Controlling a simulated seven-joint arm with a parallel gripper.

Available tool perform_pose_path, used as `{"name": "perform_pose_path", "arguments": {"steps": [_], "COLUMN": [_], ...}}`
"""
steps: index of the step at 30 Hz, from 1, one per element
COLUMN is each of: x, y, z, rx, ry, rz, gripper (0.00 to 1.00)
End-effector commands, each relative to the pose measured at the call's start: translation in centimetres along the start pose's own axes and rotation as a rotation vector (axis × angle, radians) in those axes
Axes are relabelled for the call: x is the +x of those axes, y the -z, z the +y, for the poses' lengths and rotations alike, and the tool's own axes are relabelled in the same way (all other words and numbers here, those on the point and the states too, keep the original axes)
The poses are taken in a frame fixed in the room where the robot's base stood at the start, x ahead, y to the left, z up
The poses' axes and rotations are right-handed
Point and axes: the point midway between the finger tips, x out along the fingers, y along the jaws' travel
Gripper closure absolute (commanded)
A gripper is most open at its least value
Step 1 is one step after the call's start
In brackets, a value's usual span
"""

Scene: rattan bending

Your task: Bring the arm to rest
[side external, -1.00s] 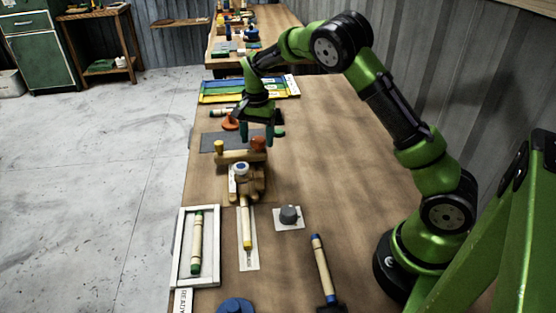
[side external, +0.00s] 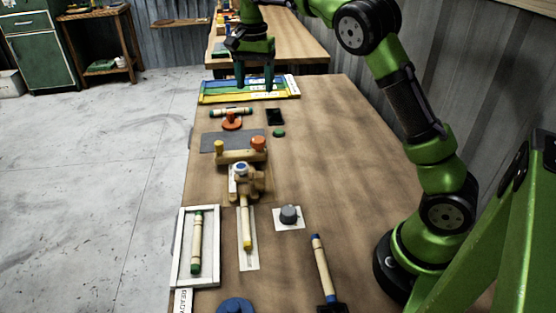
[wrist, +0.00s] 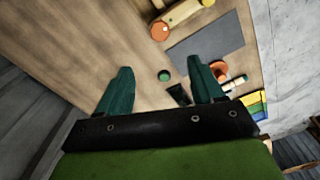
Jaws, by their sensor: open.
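My gripper (side external: 254,80) is open and empty, raised above the far part of the workbench (side external: 330,140). In the side view its fingers overlap the coloured strips (side external: 222,97) at the bench's far end. In the wrist view, its two green fingers (wrist: 160,88) are spread apart with nothing between them but bench and a green knob (wrist: 165,75) below. The wooden bending jig (side external: 240,180) with orange and yellow pegs stands nearer on the bench, clear of my gripper.
A white tray (side external: 181,250) holds a green-ended stick (side external: 197,240). A blue-ended stick (side external: 321,262) and a grey knob (side external: 289,214) lie nearer. A dark grey mat (side external: 212,143), an orange knob (side external: 231,122) and a black block (side external: 275,117) lie beyond the jig.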

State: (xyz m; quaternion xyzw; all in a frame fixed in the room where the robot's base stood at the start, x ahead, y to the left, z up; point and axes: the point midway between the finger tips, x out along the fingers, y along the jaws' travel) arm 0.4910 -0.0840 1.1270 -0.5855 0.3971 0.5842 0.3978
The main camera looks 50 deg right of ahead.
Motion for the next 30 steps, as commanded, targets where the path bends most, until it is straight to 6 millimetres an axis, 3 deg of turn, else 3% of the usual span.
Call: {"name": "perform_pose_path", "arguments": {"steps": [10, 16, 20, 30], "x": [0.0, 2.2, 1.6, -0.4], "y": [0.3, -0.2, -2.9, -13.0], "z": [-0.1, 1.4, 3.7, 11.6], "rx": [-0.024, -0.173, -0.306, -0.636], "ry": [0.006, 0.033, 0.126, 0.39], "rz": [0.014, 0.017, 0.015, 0.114], "gripper": [0.33, 0.33, 0.33, 0.33]}}
